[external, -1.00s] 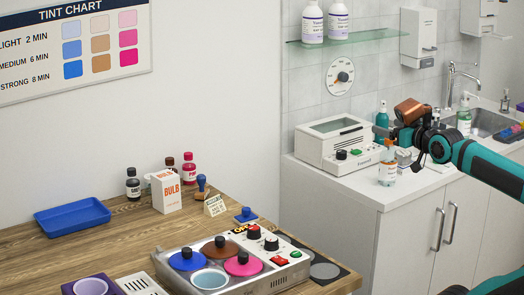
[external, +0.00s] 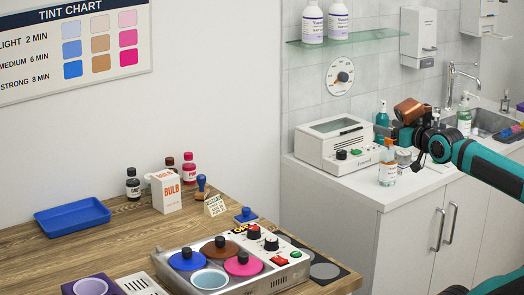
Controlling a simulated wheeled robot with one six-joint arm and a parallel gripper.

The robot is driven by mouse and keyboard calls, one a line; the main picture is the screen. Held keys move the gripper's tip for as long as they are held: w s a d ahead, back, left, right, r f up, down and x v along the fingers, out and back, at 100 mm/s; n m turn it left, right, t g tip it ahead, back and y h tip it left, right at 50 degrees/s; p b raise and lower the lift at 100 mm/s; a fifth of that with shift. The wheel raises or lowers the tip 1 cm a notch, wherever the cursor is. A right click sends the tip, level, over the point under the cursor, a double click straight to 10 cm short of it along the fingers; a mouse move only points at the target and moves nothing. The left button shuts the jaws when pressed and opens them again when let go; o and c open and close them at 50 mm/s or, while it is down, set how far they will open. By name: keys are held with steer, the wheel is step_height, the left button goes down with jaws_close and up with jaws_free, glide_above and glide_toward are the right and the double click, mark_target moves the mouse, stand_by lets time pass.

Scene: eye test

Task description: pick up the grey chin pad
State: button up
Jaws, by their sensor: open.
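No chin pad can be made out for sure. A small grey item (external: 403,156) stands on the white counter just below my gripper, partly hidden by the orange-capped bottle; it is too small to identify. A flat grey disc (external: 325,271) lies on a black mat at the wooden table's right end, far from my gripper. My gripper (external: 386,134) is open over the counter, behind the orange-capped bottle (external: 388,166). Its fingertips are small and partly lost against the things behind, and I see nothing held between them.
A white device with a lid (external: 335,145) stands left of my gripper. A teal pump bottle (external: 382,115) is behind it, and a sink (external: 488,122) is to the right. The wooden table holds a panel with coloured pots (external: 235,265), a blue tray (external: 72,217) and a bulb box (external: 166,193).

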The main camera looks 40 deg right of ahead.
steer(key=w+a+r+n+g+y, duration=0.3)
steer(key=w+a+r+n+g, duration=0.15)
steer(key=w+a, duration=0.7)
steer(key=w+a+r+n+g+y, duration=0.1)
steer(key=w+a+n+g, duration=0.2)
steer(key=a, duration=0.6)
steer(key=w+a+n+g, duration=0.1)
steer(key=w+a+g, duration=0.2)
steer(key=w+a, duration=0.45)
steer(key=n+g+h, duration=0.4)
steer(key=n+g, duration=0.3)
glide_above(155, 253)
step_height(155, 253, down, 9)
steer(key=f, duration=1.2)
steer(key=shift+w, duration=0.4)
steer(key=f, duration=0.2)
steer(key=s+f, duration=0.1)
steer(key=shift+f, duration=0.4)
steer(key=shift+w+f, duration=0.1)
steer(key=shift+f, duration=0.6)
